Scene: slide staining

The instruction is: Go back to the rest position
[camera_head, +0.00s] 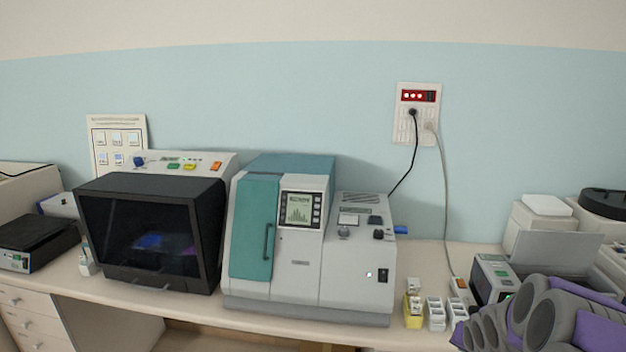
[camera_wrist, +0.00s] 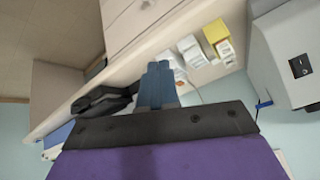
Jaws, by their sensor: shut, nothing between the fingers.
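My gripper (camera_wrist: 158,72) shows in the wrist view as two blue-grey fingers pressed together beyond a dark bar and a purple link. It is shut and empty. In the head view my folded purple and grey arm fills the lower right corner, and the fingers are not visible there. A teal and white machine (camera_head: 299,256) with a small screen stands in the middle of the bench, to the left of my arm.
A black-fronted cabinet (camera_head: 150,235) stands left of the machine. Yellow and white small racks (camera_head: 435,312) sit close to my arm; the yellow one also shows in the wrist view (camera_wrist: 216,31). A small device (camera_head: 492,278) stands behind my arm. A wall outlet (camera_head: 417,135) has hanging cables.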

